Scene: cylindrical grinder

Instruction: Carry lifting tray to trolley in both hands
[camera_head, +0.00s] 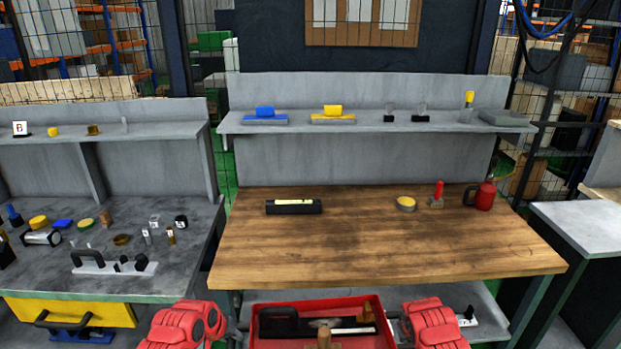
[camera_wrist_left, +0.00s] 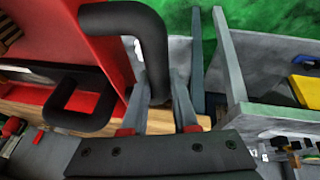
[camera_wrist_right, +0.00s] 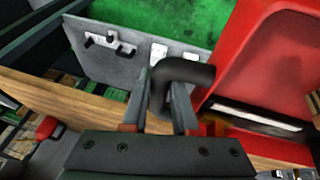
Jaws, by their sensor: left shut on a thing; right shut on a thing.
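The red lifting tray (camera_head: 345,301) is at the bottom middle of the head view, in front of the wooden bench. It holds dark tools, including a hammer-like one. In the left wrist view my left gripper (camera_wrist_left: 163,82) is shut on a black tray handle (camera_wrist_left: 128,18) at the red end wall. In the right wrist view my right gripper (camera_wrist_right: 163,88) is shut on the other black handle (camera_wrist_right: 190,73). In the head view the fingers are hardly visible beside the tray. I cannot make out a trolley.
A wooden bench (camera_head: 380,245) spans the middle, with a black case (camera_head: 293,206), a yellow-topped tin (camera_head: 406,203) and a red oil can (camera_head: 484,196) on it. A cluttered grey bench (camera_head: 190,230) stands left. A grey table (camera_head: 590,225) with a bare top stands right.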

